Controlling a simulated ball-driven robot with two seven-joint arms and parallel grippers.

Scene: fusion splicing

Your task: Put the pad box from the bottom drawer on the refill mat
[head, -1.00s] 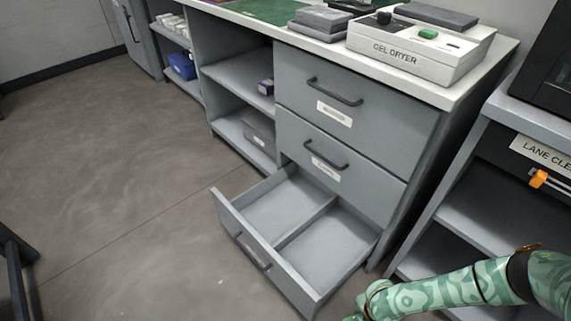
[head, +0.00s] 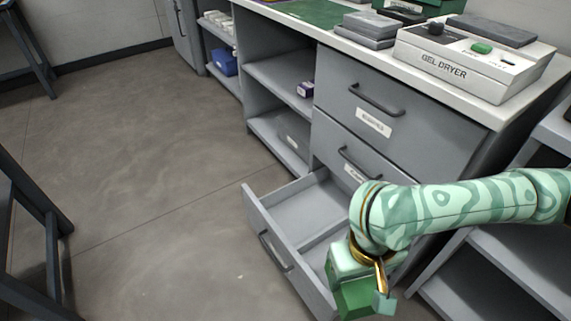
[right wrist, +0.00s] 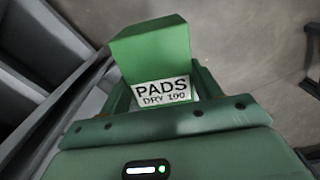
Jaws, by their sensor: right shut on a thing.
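The pad box is a green box marked "PADS DRY 100" (right wrist: 152,52). My right gripper (right wrist: 165,92) is shut on it, with a finger on each side of the label. In the head view my right gripper (head: 368,282) hangs over the front right of the open bottom drawer (head: 262,225), and the green box (head: 358,303) shows low at its tip. The drawer's visible compartments look empty; my arm hides part of the right one. A green mat (head: 306,12) lies on the counter top; I cannot tell whether it is the refill mat. My left gripper is out of view.
A gel dryer (head: 470,62) and grey stacked pads (head: 368,28) stand on the counter. The two upper drawers (head: 385,95) are shut. Open shelves (head: 278,80) are left of the drawers. A dark stand (head: 35,235) is at the left; the floor between is clear.

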